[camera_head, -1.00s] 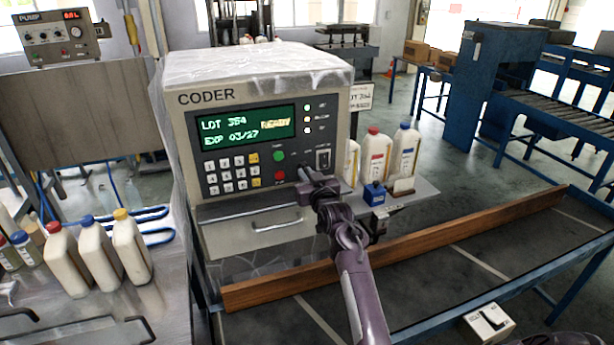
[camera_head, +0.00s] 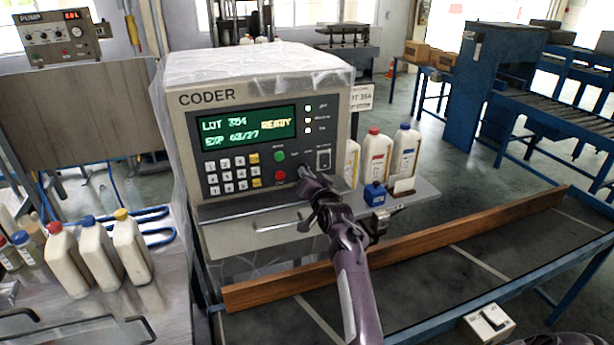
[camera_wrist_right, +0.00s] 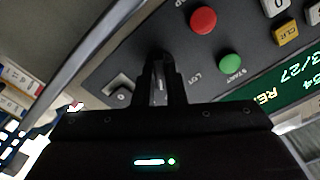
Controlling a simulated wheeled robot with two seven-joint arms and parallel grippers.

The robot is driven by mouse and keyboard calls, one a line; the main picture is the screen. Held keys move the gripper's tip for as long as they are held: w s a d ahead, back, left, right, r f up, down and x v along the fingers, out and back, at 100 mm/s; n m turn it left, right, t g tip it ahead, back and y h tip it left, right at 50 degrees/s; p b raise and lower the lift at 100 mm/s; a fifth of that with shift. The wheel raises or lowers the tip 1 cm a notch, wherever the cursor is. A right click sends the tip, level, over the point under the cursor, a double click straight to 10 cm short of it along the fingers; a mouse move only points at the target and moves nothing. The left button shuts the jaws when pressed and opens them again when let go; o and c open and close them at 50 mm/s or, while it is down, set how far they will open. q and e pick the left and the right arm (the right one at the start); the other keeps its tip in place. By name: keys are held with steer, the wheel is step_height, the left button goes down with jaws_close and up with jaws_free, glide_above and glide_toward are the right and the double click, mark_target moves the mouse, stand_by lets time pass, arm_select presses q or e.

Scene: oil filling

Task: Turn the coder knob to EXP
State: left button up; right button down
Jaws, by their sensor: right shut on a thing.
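The grey coder (camera_head: 240,90) stands in the middle of the head view. Its green screen (camera_head: 248,128) reads LOT 364, EXP 03/27 and READY. My right gripper (camera_head: 304,172) is at the lower right of the panel, shut on the coder knob. In the right wrist view the two dark fingers (camera_wrist_right: 157,78) close around the knob, with only a small grey strip showing between them. A LOT label is printed beside the fingers. The knob's pointer is hidden, so its setting cannot be read. My left gripper is out of view.
A green button (camera_wrist_right: 229,64) and a red button (camera_wrist_right: 203,20) sit close to the fingers, and a rocker switch (camera_wrist_right: 122,88) is on the other side. Bottles (camera_head: 377,155) and a blue inkpot-like container (camera_head: 375,194) stand on the shelf right of the coder.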

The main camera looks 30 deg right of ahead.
stand_by(0.4)
steer(key=c, duration=1.5)
jaws_free()
steer(key=shift+s+a+f+b, duration=0.2)
steer(key=shift+s+b, duration=0.1)
steer(key=shift+s, duration=0.25)
steer(key=b+v, duration=0.2)
steer(key=v, duration=0.4)
steer(key=shift+s+r, duration=0.15)
steer(key=shift+s, duration=0.2)
